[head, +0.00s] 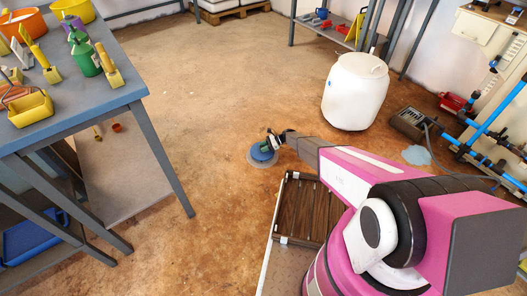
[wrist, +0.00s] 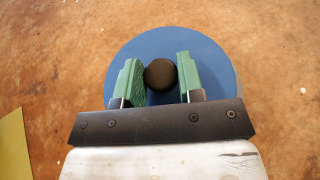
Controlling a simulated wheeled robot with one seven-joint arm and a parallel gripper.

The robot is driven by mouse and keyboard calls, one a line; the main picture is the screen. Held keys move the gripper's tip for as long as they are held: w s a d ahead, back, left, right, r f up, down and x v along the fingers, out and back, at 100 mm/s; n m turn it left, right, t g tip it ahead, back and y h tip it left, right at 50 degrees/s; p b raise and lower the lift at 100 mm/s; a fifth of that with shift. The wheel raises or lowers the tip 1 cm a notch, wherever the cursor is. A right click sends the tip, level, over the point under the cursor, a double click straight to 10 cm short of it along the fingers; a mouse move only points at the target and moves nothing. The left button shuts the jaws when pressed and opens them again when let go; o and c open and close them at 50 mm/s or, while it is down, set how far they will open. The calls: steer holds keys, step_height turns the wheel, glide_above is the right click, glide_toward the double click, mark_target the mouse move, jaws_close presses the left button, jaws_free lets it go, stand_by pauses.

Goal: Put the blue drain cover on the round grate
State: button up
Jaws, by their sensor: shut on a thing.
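The blue drain cover (head: 261,154) is a round disc over the floor in the middle of the head view. In the wrist view the blue drain cover (wrist: 212,62) fills the space beyond my fingers, with a black knob (wrist: 160,74) at its centre. My gripper (wrist: 160,72) has green fingers shut on that knob from both sides. In the head view my gripper (head: 269,143) is low, just above the disc. The round grate (head: 262,164) shows as a grey rim around and under the cover. I cannot tell whether the cover touches it.
A white barrel (head: 355,90) stands to the right behind the gripper. A blue-topped table (head: 90,105) with tools and yellow bins is at left. A dark slatted crate (head: 300,210) lies near my arm. Blue pipes (head: 490,125) run along the right wall. The floor behind the grate is clear.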

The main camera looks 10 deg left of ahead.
steer(key=shift+f, duration=1.45)
steer(key=shift+f, duration=0.15)
steer(key=o, duration=1)
steer(key=shift+w+d+r, duration=0.1)
steer(key=shift+d+r, duration=0.05)
steer(key=shift+r, duration=0.1)
steer(key=v, duration=1.1)
steer(key=shift+w+d+r, duration=0.1)
steer(key=shift+d+r, duration=0.15)
steer(key=shift+d, duration=0.05)
